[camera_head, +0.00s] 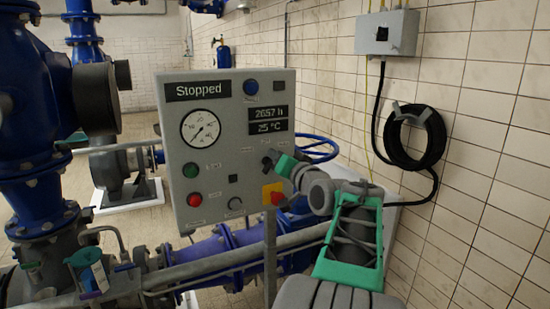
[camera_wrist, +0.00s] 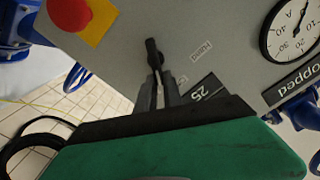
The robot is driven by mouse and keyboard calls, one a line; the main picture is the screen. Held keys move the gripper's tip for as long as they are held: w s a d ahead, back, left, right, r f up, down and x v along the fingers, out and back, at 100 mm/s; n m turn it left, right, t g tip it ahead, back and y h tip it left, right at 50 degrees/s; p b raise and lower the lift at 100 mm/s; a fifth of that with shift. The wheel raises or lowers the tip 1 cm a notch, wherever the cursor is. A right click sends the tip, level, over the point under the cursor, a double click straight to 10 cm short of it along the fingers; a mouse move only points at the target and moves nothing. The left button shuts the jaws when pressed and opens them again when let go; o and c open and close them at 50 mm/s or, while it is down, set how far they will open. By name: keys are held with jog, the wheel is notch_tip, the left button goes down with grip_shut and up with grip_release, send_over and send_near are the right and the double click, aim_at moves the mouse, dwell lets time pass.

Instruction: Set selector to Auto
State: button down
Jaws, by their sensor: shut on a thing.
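The grey control panel (camera_head: 228,125) carries a black selector knob (camera_head: 267,162) at its right, below the digital readouts. In the wrist view the selector (camera_wrist: 152,50) shows as a small black handle in front of the fingertips. My gripper (camera_head: 275,160) reaches in from the right, and its two grey fingers (camera_wrist: 158,88) are shut on the handle. A label reading "Hand" (camera_wrist: 201,48) sits beside the selector in the wrist view. I cannot read the Auto label or tell the selector's exact setting. The panel display (camera_head: 198,91) reads "Stopped".
A red emergency stop on a yellow plate (camera_head: 273,195) is just below the selector. Green (camera_head: 190,170) and red (camera_head: 194,200) buttons and a gauge (camera_head: 200,129) are at the left. Blue pipes (camera_head: 215,253) run below. A tiled wall (camera_head: 480,150) with a hose coil (camera_head: 414,137) is at right.

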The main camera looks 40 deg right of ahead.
jog(key=shift+s+d+f+m, duration=0.1)
jog(key=shift+d+f+m, duration=0.1)
jog(key=shift+m, duration=1)
jog(key=c, duration=1.5)
grip_release()
jog(key=b+v, duration=0.1)
jog(key=v, duration=0.6)
jog(key=shift+s+a, duration=0.15)
jog(key=shift+s, duration=0.25)
